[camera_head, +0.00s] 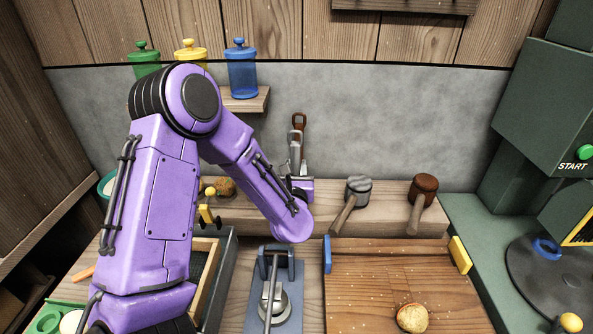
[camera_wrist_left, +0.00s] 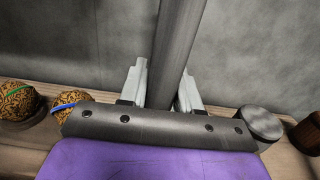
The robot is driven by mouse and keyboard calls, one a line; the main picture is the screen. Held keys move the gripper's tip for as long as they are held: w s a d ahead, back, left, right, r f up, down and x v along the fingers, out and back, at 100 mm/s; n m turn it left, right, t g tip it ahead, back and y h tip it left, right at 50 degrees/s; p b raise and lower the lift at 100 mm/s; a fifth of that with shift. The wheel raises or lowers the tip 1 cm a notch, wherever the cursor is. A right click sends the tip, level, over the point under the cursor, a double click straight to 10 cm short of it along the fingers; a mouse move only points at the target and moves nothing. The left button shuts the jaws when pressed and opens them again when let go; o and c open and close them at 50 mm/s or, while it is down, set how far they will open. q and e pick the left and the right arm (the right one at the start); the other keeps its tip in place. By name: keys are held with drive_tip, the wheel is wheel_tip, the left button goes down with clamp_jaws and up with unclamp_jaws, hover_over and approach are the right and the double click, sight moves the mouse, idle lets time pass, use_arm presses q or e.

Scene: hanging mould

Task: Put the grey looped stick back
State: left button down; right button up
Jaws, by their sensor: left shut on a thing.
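The grey looped stick (camera_wrist_left: 178,45) stands between the fingers of my left gripper (camera_wrist_left: 160,92) in the left wrist view, leaning slightly. In the head view, a reddish-brown loop (camera_head: 299,121) shows at its top, above the wooden ledge at the back. My left gripper (camera_head: 297,168) is shut on the stick, in front of the grey wall. The wrist and forearm partly cover the gripper, and the stick's lower end is hidden. My right gripper is not in view.
A grey-headed mallet (camera_head: 358,184) and a brown-headed mallet (camera_head: 424,184) rest on the ledge, right of my gripper. A shelf (camera_head: 252,101) with lidded jars stands behind my arm. A wooden rack (camera_head: 405,5) is on the wall above. A wooden tray (camera_head: 370,275) lies front right.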

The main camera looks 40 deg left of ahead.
use_arm(q)
drive_tip(key=shift+s+r, duration=0.2)
drive_tip(key=shift+s, duration=0.15)
drive_tip(key=shift+f, duration=0.2)
drive_tip(key=c, duration=0.8)
unclamp_jaws()
drive_tip(key=shift+w, duration=0.2)
drive_tip(key=shift+s, duration=0.1)
drive_tip(key=shift+r, duration=0.1)
drive_tip(key=shift+s+d, duration=0.1)
drive_tip(key=shift+d, duration=0.05)
drive_tip(key=p+v, duration=0.1)
drive_tip(key=v, duration=1)
drive_tip(key=shift+s+d, duration=0.2)
drive_tip(key=shift+s, duration=0.05)
